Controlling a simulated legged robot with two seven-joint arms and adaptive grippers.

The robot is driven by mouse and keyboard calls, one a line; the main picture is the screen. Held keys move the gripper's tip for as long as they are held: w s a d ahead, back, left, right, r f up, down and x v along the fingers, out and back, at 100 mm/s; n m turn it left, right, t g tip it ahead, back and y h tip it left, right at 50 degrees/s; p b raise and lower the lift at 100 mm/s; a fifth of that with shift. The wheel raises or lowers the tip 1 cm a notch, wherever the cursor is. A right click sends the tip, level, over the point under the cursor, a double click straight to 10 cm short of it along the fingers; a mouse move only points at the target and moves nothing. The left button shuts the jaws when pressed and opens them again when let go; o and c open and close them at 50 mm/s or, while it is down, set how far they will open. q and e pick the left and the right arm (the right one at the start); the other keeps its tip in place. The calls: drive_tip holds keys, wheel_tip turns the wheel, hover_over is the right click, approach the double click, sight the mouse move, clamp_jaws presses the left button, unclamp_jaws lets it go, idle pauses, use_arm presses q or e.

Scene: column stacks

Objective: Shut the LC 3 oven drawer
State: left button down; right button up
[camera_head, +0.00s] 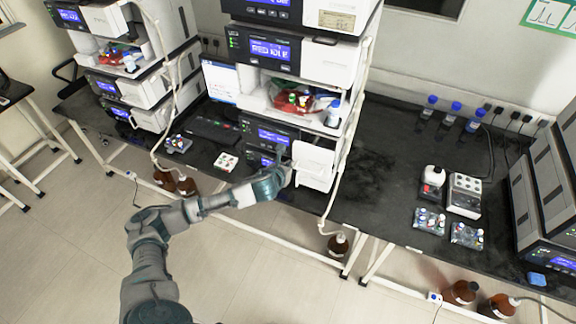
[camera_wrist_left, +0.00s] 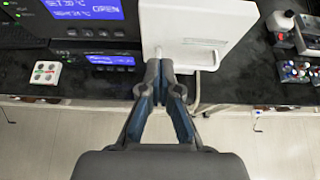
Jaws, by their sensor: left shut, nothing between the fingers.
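The LC stack in the middle has a white oven drawer (camera_head: 313,162) at its lower right, standing out from the stack front. In the left wrist view the drawer's white front (camera_wrist_left: 215,38) fills the upper middle. A blue display (camera_wrist_left: 85,10) beside it seems to read "OPEN". My left gripper (camera_head: 287,172) is at the drawer's lower left side. In the left wrist view its fingertips (camera_wrist_left: 159,66) are together, empty, close to the drawer's lower left edge. I cannot tell whether they touch it. My right gripper is not in view.
Another stack (camera_head: 135,75) stands to the left and one (camera_head: 545,190) at the far right. A small rack (camera_head: 226,162) lies on the bench left of my gripper. Vial trays (camera_head: 430,220) and a white block (camera_head: 464,195) stand to the right. Brown bottles (camera_head: 338,245) are on the floor.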

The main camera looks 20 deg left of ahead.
use_arm(q)
drive_tip(key=s+d+f+n+h+b, duration=0.1)
drive_tip(key=d+f+n+h+b, duration=0.15)
drive_tip(key=d, duration=0.45)
drive_tip(key=n+t+y+b, duration=0.2)
drive_tip(key=n+t+b, duration=0.55)
drive_tip(key=n, duration=0.75)
approach(294, 159)
drive_tip(key=shift+g, duration=0.85)
drive_tip(key=w, duration=0.2)
drive_tip(key=w+r+b, duration=0.1)
drive_tip(key=w, duration=0.3)
drive_tip(key=shift+w+d+r, duration=0.15)
drive_tip(key=shift+d+r, duration=0.15)
drive_tip(key=shift+r, duration=0.05)
drive_tip(key=shift+w+a, duration=0.2)
drive_tip(key=shift+w, duration=0.25)
drive_tip(key=shift+d, duration=0.1)
